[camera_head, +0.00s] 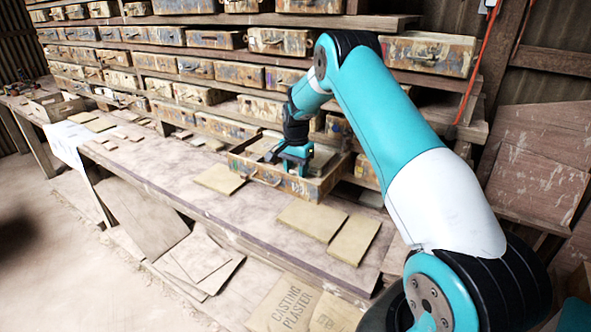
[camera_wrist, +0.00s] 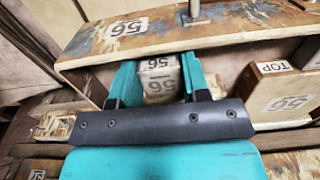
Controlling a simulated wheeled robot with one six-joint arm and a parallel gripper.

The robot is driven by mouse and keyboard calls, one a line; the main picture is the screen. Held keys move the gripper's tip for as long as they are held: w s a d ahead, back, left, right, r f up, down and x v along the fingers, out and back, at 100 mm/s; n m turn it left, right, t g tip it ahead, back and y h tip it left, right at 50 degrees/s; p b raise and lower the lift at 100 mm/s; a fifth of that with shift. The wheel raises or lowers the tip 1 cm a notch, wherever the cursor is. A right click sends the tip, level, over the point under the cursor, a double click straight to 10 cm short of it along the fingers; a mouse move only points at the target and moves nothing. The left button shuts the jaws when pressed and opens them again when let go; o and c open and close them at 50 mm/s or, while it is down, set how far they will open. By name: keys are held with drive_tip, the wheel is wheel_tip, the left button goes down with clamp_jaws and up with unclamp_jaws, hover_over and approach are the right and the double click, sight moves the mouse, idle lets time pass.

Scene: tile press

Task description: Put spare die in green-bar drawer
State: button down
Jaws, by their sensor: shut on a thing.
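My gripper (camera_head: 290,162) is down at an open, pulled-out drawer (camera_head: 302,188) in the rack. In the wrist view its two teal fingers are shut on a small worn pale block marked 56 (camera_wrist: 158,78), which looks like the spare die. The block is just inside the drawer's front board (camera_wrist: 185,38), which bears a 56 label and a metal handle. A larger tan block labelled TOP and 56 (camera_wrist: 287,95) lies in the drawer to the right of the gripper. I cannot make out a green bar on any drawer. Whether the held block touches the drawer floor is hidden.
Rows of closed, worn drawers (camera_head: 208,70) fill the rack behind. The wooden bench (camera_head: 170,178) in front holds flat tan tiles (camera_head: 355,240) and (camera_head: 220,179). A casting plaster sack (camera_head: 285,305) lies below. An orange cable (camera_head: 480,65) hangs at the right.

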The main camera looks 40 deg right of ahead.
drive_tip(key=shift+f+b, duration=0.4)
drive_tip(key=shift+f, duration=0.1)
drive_tip(key=c, duration=0.5)
unclamp_jaws()
wheel_tip(320, 180, up, 18)
drive_tip(key=b, duration=0.5)
drive_tip(key=shift+f, duration=0.25)
